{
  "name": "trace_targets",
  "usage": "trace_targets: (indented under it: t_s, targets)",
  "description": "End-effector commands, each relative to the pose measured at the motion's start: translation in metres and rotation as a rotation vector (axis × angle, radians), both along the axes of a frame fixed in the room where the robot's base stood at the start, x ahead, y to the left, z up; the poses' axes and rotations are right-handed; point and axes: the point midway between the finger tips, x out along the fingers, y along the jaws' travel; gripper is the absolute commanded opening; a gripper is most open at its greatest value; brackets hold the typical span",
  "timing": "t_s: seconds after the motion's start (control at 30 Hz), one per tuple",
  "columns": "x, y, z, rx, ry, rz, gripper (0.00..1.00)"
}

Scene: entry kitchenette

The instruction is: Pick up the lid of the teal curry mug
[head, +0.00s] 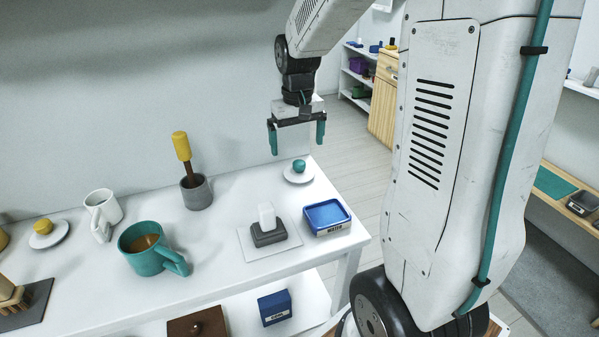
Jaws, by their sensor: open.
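The teal mug (138,262) stands open on the white table, with brown contents showing and its handle pointing right. A white round lid (291,178) with a teal knob (299,166) lies flat near the table's back right corner, apart from the mug. My gripper (297,146) points down with its two teal fingers spread, empty. It appears above the teal-knobbed lid in the picture, with a visible gap to the knob. The exact height and depth offset cannot be told from this one view.
A grey cup (197,195) holds a yellow-handled tool. Nearby are a blue tray (327,219), a grey block with a white grip (269,235), a white mug (102,211) and a yellow-knobbed white lid (49,240). A blue box (274,307) sits on the shelf below.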

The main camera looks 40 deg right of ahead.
Motion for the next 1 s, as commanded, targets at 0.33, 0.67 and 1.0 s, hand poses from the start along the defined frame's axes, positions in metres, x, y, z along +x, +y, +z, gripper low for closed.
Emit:
trace_targets:
  t_s: [0.33, 0.67, 1.0]
  targets:
    - [0.026, -0.035, -0.046, 0.006, 0.016, -0.04, 1.0]
    - [0.03, -0.032, -0.089, 0.007, 0.018, -0.04, 1.0]
    - [0.031, -0.032, -0.114, 0.005, 0.013, -0.04, 1.0]
